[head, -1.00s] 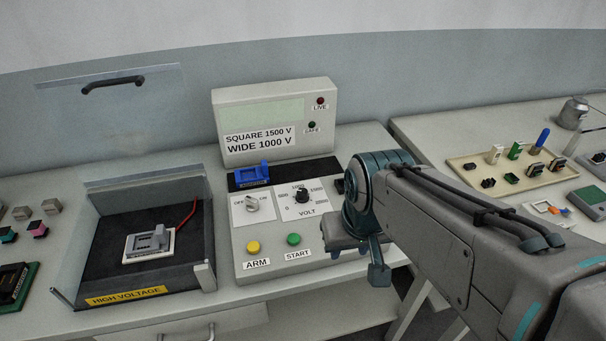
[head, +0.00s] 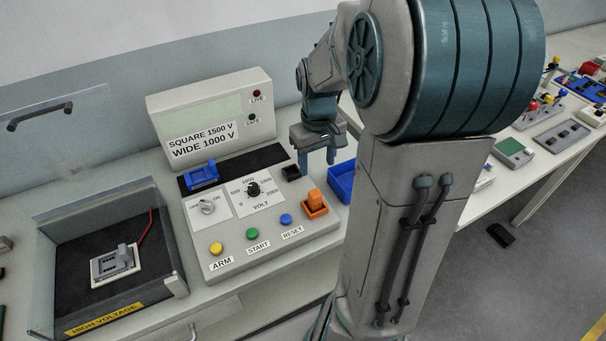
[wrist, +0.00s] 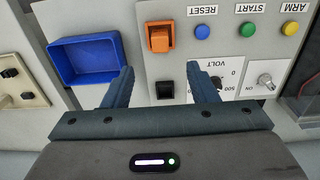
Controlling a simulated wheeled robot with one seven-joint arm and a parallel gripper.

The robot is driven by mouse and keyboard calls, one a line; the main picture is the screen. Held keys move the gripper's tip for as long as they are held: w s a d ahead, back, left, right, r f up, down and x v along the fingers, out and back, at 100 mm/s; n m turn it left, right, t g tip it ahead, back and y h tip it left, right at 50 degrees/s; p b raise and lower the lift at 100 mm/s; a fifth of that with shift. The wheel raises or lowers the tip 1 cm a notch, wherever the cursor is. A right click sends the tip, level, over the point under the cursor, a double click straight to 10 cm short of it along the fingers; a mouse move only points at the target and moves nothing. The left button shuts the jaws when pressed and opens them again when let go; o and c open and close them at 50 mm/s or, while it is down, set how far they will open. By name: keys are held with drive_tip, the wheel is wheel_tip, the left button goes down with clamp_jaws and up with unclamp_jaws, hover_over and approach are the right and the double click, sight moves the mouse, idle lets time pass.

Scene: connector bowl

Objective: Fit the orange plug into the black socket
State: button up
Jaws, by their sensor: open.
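The orange plug (head: 315,198) sits in an orange square base at the right front of the grey test panel. It also shows at the top of the wrist view (wrist: 160,40). The black socket (head: 291,173) is a small dark block behind it on the panel, beside the volt dial. In the wrist view the black socket (wrist: 165,90) appears between my fingers. My gripper (head: 318,165) points down over the panel's right back part, open and empty. In the wrist view my gripper (wrist: 159,75) has its two fingertips apart, with the orange plug beyond them.
A blue bin (head: 341,181) stands right of the panel. A blue connector (head: 201,174) sits at the panel's back left. The upright display box (head: 210,115) rises behind the panel. The high-voltage bay (head: 105,260) is at left.

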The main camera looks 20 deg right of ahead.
sight(315, 193)
drive_tip(key=f, duration=0.8)
drive_tip(key=shift+w+d+f, duration=0.2)
drive_tip(key=shift+d+f, duration=0.1)
drive_tip(key=shift+f, duration=0.05)
drive_tip(key=shift+a+f, duration=0.2)
drive_tip(key=shift+f, duration=2.35)
drive_tip(key=shift+c, duration=0.3)
drive_tip(key=c, duration=1)
